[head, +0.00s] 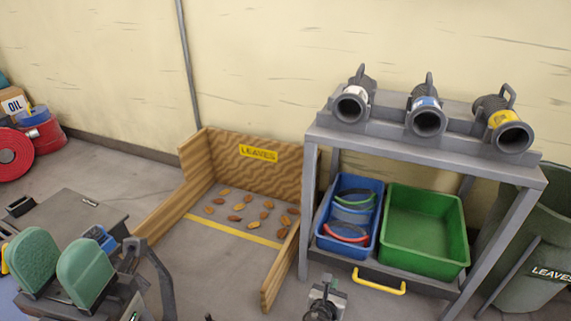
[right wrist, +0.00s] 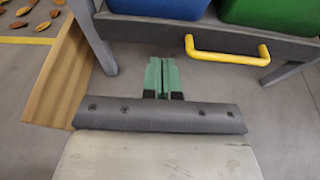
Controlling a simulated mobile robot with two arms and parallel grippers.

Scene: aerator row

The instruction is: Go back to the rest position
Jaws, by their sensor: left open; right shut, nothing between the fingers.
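My left gripper (head: 58,266) is at the lower left of the head view, its two large green fingers apart with nothing between them. My right arm's end shows at the bottom centre of the head view, in front of the metal rack. In the right wrist view my right gripper (right wrist: 163,76) has its green fingers together and empty, above the grey floor. It is apart from the rack's yellow handle (right wrist: 228,50) and the wooden board (right wrist: 62,80).
A metal rack (head: 385,142) carries three blowers on top and blue (head: 326,238) and green (head: 425,268) bins below. A wooden leaf bay (head: 270,172) holds several leaves. A green barrel (head: 540,225) stands right. Red hose reel (head: 12,155) far left. Floor between is mostly clear.

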